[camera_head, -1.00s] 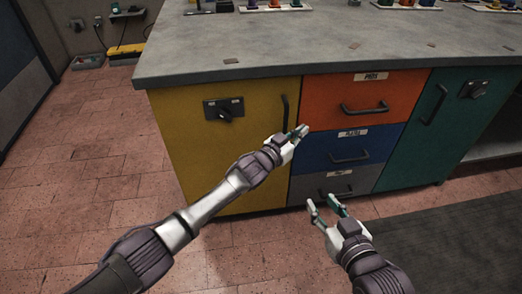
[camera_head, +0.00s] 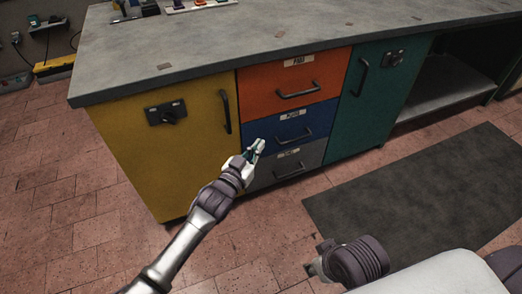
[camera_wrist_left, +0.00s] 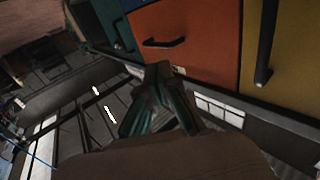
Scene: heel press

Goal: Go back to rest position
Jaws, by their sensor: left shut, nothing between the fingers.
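My left gripper (camera_head: 258,148) is shut and empty. In the head view it shows in front of the blue drawer (camera_head: 312,128), its arm coming up from the bottom left. In the left wrist view its dark green fingers (camera_wrist_left: 160,85) are together, with the orange drawer (camera_wrist_left: 190,40) beyond them. My right wrist (camera_head: 355,262) is low at the right, above the floor. Only a small grey part of the right gripper (camera_head: 316,268) shows at its left end; its fingers cannot be made out.
The workbench has a yellow door (camera_head: 185,150), an orange drawer (camera_head: 290,85), a grey drawer (camera_head: 290,165) and a teal door (camera_head: 375,95), all closed. A dark mat (camera_head: 420,190) lies on the tiled floor (camera_head: 90,225). Open floor lies left of the bench.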

